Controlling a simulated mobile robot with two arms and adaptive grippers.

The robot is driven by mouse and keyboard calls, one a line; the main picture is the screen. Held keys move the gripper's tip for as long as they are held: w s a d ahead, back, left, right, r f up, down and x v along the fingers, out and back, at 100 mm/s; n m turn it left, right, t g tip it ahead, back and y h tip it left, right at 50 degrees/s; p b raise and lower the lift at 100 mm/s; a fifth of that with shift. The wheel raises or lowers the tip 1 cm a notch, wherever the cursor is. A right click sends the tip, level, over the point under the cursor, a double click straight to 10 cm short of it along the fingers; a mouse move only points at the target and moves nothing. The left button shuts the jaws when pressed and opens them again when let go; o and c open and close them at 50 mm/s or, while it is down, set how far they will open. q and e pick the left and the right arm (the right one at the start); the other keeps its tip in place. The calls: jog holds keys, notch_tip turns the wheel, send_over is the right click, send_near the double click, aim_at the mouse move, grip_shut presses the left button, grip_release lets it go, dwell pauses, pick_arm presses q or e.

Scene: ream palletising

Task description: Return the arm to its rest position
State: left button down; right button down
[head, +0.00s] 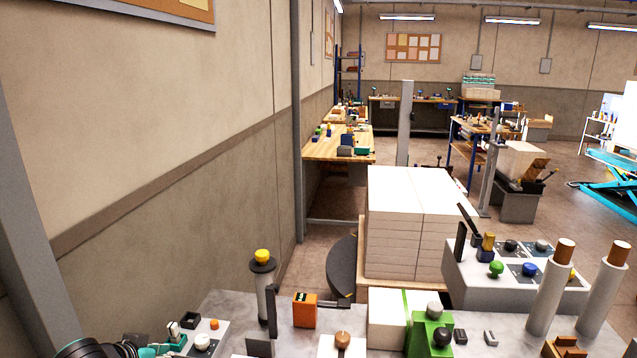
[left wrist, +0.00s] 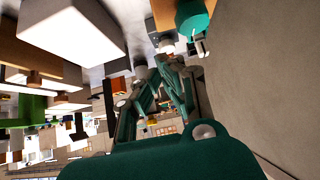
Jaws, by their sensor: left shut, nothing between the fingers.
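My left gripper (left wrist: 154,62) shows in the left wrist view with its teal finger linkages drawn together, shut and empty. In the head view, part of my left arm (head: 85,348) shows at the bottom left corner, low beside the grey worktable (head: 232,308); its fingertips are hard to make out there. A tall stack of white reams (head: 395,225) stands beyond the worktable, apart from the arm. My right gripper is in neither view.
On the worktable are an orange box (head: 305,310), a white block with a green band (head: 388,318), a post with a yellow knob (head: 263,290) and a grey control box (head: 470,270). Two grey posts (head: 545,300) stand at the right. A wall (head: 180,190) runs close along the left.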

pick_arm(q)
jog(key=s+d+f+m+g+h, duration=0.1)
jog(key=s+d+f, duration=0.4)
jog(key=s+d, duration=0.2)
jog(key=s+d+f+m+g, duration=0.1)
jog(key=s+d+f, duration=0.4)
jog(key=s+d, duration=0.2)
jog(key=s+a+f+n+g+y, duration=0.1)
jog(key=s+g, duration=0.1)
jog(key=s, duration=0.6)
jog(key=s+a+f+n+g+y, duration=0.1)
jog(key=s+a, duration=0.1)
jog(key=s, duration=0.6)
notch_tip(320, 180, down, 30)
jog(key=s+g+b, duration=0.2)
jog(key=s, duration=0.1)
jog(key=s+a+f+g+b, duration=0.1)
jog(key=s+a+f, duration=0.1)
jog(key=s+f, duration=1.3)
jog(key=shift+s+a+f+m, duration=0.25)
jog(key=shift+s+a+m, duration=0.05)
jog(key=shift+a, duration=0.05)
